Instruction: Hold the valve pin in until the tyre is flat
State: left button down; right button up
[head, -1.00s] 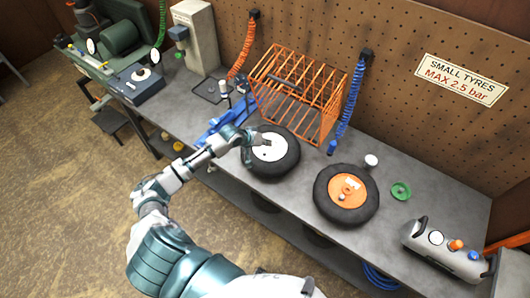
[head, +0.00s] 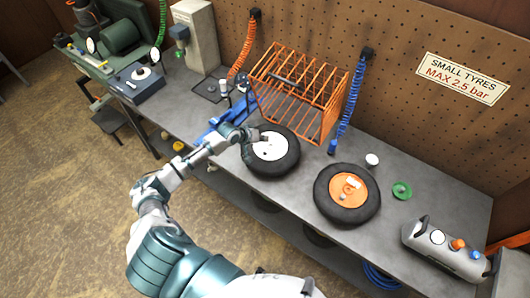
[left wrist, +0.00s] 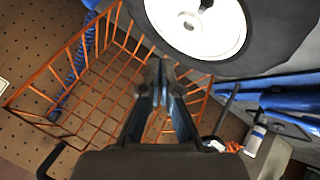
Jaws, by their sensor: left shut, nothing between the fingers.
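A black tyre (head: 286,168) with a white hub (head: 271,147) lies flat on the bench, and it also shows at the top of the left wrist view (left wrist: 262,52). A small dark stub (left wrist: 207,4) sticks up at its hub; I cannot tell if it is the valve pin. My left gripper (head: 262,138) is at the hub's upper left edge, its fingers shut and empty. In the left wrist view its fingertips (left wrist: 160,66) appear just below the tyre's edge; contact cannot be told. My right gripper is not in view.
An orange wire cage (head: 299,84) stands behind the tyre. A second tyre (head: 330,207) with an orange hub lies to the right, near a white cap (head: 372,160) and a green ring (head: 402,190). Blue parts (head: 225,119) lie left of the tyre.

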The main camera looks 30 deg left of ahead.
pick_arm(q)
jog(key=b, duration=0.3)
send_over(264, 154)
notch_tip(264, 154, down, 4)
jog(key=shift+a+f, duration=0.15)
jog(key=shift+f, duration=0.6)
dwell(0.4)
jog(key=shift+f, duration=0.1)
jog(key=shift+s+f, duration=0.1)
jog(key=shift+f, duration=0.15)
